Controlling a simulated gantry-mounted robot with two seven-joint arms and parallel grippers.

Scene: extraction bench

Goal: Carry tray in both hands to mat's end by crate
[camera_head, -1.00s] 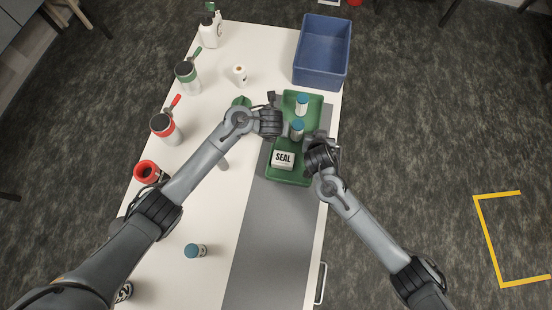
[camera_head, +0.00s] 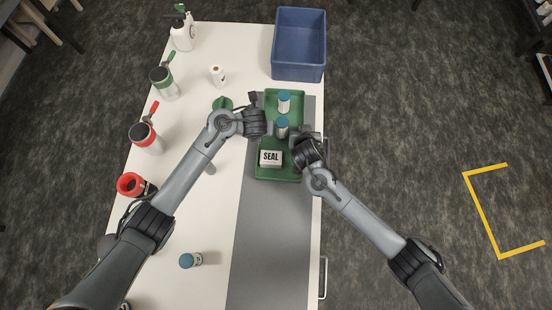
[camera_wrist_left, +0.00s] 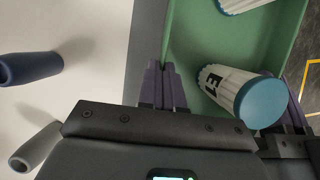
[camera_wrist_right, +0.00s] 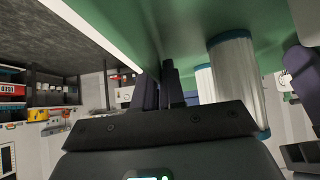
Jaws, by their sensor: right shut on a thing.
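The green tray (camera_head: 296,172) lies at the far end of the grey mat (camera_head: 270,240), close to the blue crate (camera_head: 299,45). It holds two white bottles with blue caps (camera_head: 284,102) (camera_head: 282,127) and a white box marked SEAL (camera_head: 270,158). My left gripper (camera_head: 264,123) is at the tray's left wall; in the left wrist view its fingers (camera_wrist_left: 164,85) are close together on the rim. My right gripper (camera_head: 302,136) is at the right wall; its fingers (camera_wrist_right: 161,85) are shut on the wall in the right wrist view. The tray looks level; any gap under it is hidden.
The mat's near part is bare.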

